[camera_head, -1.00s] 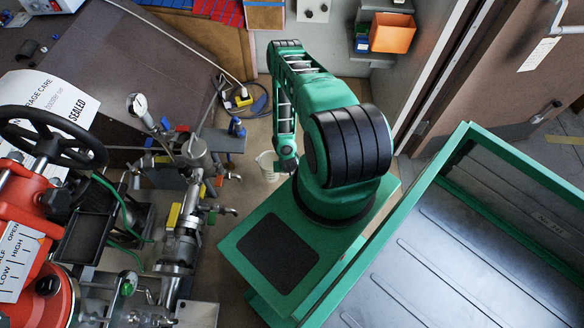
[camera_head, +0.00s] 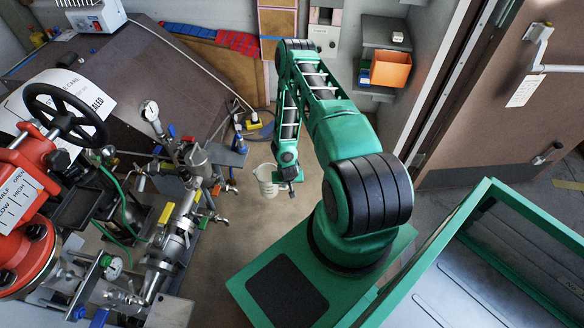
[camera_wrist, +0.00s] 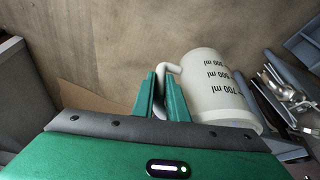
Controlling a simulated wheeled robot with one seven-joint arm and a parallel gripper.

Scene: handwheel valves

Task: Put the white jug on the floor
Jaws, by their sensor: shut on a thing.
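The white jug (camera_head: 267,180) is beside the end of my arm in the head view, over the brown floor. In the wrist view the white jug (camera_wrist: 217,92) shows its dark ml markings, and its handle runs between my green fingers. My gripper (camera_wrist: 163,88) is shut on the handle; in the head view my gripper (camera_head: 284,183) is small and lies just right of the jug. The floor (camera_wrist: 100,45) is seen past the jug. Whether the jug's base touches the floor, I cannot tell.
Metal pipework with valves (camera_head: 180,205) stands close left of the jug. A red valve with a black handwheel (camera_head: 65,112) is at far left. A blue hose and yellow connector (camera_head: 252,125) lie behind. An orange bin (camera_head: 390,70) sits on a grey shelf. Some floor around the jug is clear.

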